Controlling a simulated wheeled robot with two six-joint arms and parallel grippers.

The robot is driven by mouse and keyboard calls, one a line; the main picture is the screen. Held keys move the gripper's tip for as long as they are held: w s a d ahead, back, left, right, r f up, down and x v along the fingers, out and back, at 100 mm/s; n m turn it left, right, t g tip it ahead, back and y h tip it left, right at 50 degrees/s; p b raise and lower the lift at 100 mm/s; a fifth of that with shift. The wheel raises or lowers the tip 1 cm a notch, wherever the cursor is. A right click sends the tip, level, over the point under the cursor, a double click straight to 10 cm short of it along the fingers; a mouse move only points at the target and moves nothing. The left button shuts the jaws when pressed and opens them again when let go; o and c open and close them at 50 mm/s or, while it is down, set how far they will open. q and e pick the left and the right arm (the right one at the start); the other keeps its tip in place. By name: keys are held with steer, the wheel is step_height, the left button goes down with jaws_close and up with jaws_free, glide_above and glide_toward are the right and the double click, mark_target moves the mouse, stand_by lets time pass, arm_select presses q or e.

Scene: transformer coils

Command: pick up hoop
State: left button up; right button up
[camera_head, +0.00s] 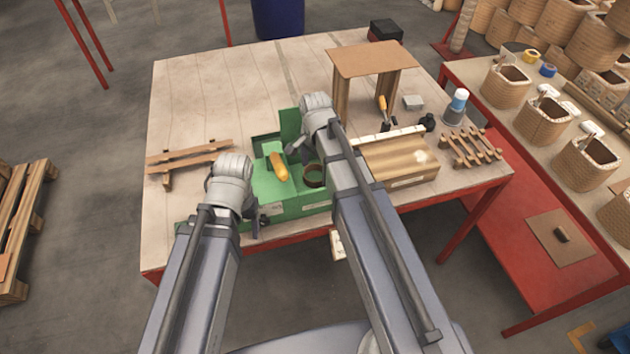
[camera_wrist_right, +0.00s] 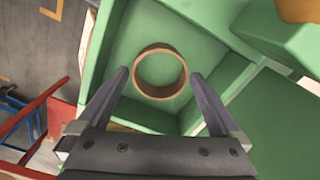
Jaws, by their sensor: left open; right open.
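The hoop (camera_head: 314,175) is a short brown ring lying in a compartment of the green box (camera_head: 300,208). In the right wrist view the hoop (camera_wrist_right: 160,73) lies flat on the green floor, its open middle facing the camera. My right gripper (camera_wrist_right: 160,82) is open, with one finger on each side of the hoop in the picture; I cannot tell how high above it the fingers are. In the head view my right arm partly covers the box. My left gripper (camera_head: 255,222) is at the front left of the box, small and partly hidden by its own wrist, and holds nothing visible.
A yellow object (camera_head: 278,167) lies on the box left of the hoop. The green walls (camera_wrist_right: 100,45) rise close around the hoop's compartment. The back left of the table is clear.

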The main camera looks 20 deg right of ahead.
steer(key=shift+f+b, duration=0.35)
steer(key=shift+f, duration=0.45)
steer(key=shift+r, duration=0.1)
steer(key=shift+c, duration=0.4)
steer(key=c, duration=1)
